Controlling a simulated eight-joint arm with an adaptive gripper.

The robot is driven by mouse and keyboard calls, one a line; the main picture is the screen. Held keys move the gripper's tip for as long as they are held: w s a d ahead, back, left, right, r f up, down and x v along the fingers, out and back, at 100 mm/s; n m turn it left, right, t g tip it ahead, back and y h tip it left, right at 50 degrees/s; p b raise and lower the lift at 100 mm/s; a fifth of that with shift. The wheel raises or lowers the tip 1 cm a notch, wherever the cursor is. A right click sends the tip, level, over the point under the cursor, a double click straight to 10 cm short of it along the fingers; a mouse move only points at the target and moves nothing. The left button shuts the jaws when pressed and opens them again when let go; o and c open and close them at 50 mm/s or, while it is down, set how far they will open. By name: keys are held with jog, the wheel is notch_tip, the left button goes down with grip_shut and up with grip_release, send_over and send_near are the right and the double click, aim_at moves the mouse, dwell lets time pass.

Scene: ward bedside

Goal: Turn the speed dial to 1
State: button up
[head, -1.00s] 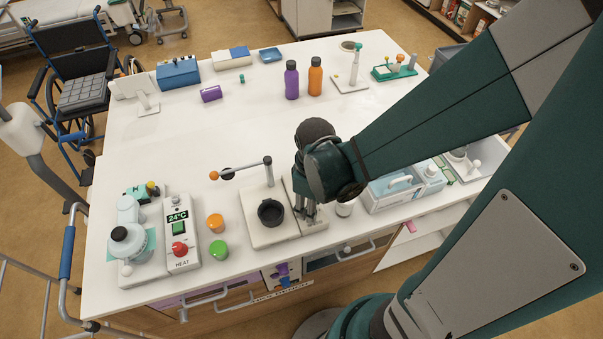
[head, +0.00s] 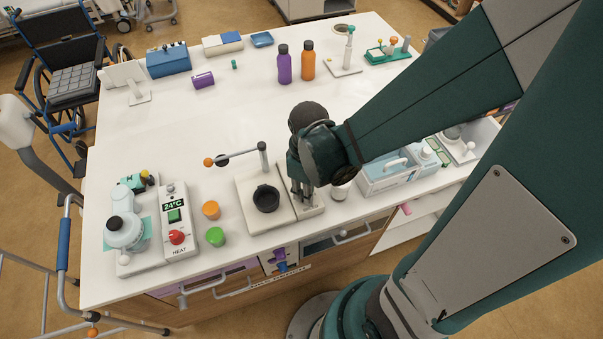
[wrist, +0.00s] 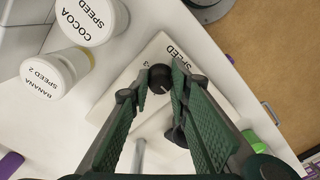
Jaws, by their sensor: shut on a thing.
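The speed dial (wrist: 160,80) is a round black knob on a white panel (wrist: 150,57) printed "SPEED". In the wrist view my gripper (wrist: 161,75) has its two green-padded fingers on either side of the knob, shut on it. A pale line shows on the knob, but the fingers hide much of the scale, so I cannot read the setting. In the head view my gripper (head: 308,199) points down at the right part of the white mixer base (head: 247,212), hiding the dial. A black cup (head: 266,199) stands on that base.
Two labelled jars stand beside the panel: a cocoa jar (wrist: 90,22) and a banana jar (wrist: 47,76) reading "SPEED 2". The table's middle is clear.

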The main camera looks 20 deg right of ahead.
jog(key=m+b, duration=0.1)
jog(key=m, duration=0.4)
jog(key=shift+m+b, duration=0.3)
jog(key=m+b, duration=0.1)
jog(key=m, duration=0.4)
jog(key=shift+m, duration=0.4)
jog(key=o, duration=0.9)
jog(key=shift+r, duration=0.2)
jog(key=shift+r, duration=5.8)
